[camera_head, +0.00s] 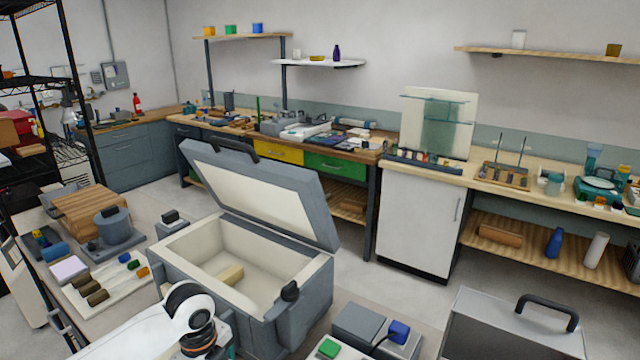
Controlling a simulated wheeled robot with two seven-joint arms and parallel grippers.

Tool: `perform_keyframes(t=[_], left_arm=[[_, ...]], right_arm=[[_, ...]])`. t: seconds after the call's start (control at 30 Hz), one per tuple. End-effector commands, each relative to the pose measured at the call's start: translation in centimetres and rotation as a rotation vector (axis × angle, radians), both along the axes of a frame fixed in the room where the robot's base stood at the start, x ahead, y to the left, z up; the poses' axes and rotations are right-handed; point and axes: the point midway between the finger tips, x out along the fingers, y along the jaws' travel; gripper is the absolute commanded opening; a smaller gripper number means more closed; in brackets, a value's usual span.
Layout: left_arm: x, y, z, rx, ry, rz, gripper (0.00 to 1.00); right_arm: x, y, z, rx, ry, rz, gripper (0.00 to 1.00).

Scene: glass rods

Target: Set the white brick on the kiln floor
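The grey kiln (190,285) stands open in the middle, its lid (262,195) tilted up at the back. Its pale kiln floor (254,292) shows inside, partly hidden by the front wall. A white, slightly lilac brick (68,270) lies on the left bench, beside a white board. My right gripper is not in view.
A grey pot (113,222) and a wooden block (88,208) stand behind. A grey box (515,325) with a black handle is at the lower right.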

Motion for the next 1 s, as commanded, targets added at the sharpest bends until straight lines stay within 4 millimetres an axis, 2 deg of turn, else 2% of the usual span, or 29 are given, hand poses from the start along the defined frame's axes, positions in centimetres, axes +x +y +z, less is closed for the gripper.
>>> perform_keyframes(t=[0.5,0.8,1.0], left_arm=[[-4.6,-2.9,3.2,-0.017,0.001,0.938,0.64],[-8.1,-4.0,4.6,-0.012,0.007,1.511,0.64],[-10.0,-4.3,5.3,-0.005,0.006,1.814,0.64]], right_arm=[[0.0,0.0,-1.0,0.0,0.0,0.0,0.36],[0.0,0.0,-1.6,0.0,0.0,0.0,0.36],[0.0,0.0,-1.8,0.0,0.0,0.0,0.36]])
